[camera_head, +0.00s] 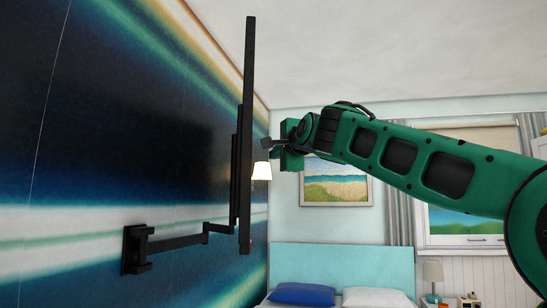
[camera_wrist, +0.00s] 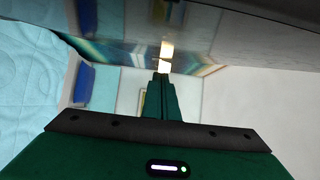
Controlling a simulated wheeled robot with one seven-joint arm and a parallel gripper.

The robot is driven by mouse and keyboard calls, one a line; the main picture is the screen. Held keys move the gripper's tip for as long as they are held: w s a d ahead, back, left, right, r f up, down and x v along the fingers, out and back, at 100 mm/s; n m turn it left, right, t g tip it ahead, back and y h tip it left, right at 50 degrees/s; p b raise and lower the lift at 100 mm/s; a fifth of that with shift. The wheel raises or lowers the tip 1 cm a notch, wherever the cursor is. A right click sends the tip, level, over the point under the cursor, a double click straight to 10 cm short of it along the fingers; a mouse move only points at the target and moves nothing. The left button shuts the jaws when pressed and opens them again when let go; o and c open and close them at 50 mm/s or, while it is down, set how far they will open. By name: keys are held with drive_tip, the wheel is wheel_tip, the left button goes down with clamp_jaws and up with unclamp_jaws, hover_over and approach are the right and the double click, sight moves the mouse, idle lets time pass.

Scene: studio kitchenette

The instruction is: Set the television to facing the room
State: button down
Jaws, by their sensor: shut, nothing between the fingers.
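The television (camera_head: 247,130) is a thin black panel seen almost edge-on in the head view. A black folding wall arm (camera_head: 180,243) joins its back to a bracket (camera_head: 136,250) on the patterned wall. My gripper (camera_head: 268,145) is on the right of the panel, with its fingertips very close to the screen side; I cannot tell whether they touch. In the wrist view my gripper (camera_wrist: 160,78) is shut and empty. The glossy grey-brown surface across the top of that view looks like the television screen (camera_wrist: 200,22), with faint reflections.
A lit lamp (camera_head: 262,171) shows behind my gripper. A bed with a turquoise headboard (camera_head: 340,265), a blue pillow (camera_head: 303,294) and a bedside lamp (camera_head: 433,271) stand at the back. A beach picture (camera_head: 335,190) hangs on the back wall. Open air surrounds my arm.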

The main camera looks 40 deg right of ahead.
drive_tip(key=shift+w+a, duration=0.4)
drive_tip(key=shift+w, duration=0.5)
drive_tip(key=shift+w+a, duration=0.35)
drive_tip(key=shift+w, duration=0.55)
drive_tip(key=shift+w+a, duration=0.4)
drive_tip(key=shift+w, duration=0.5)
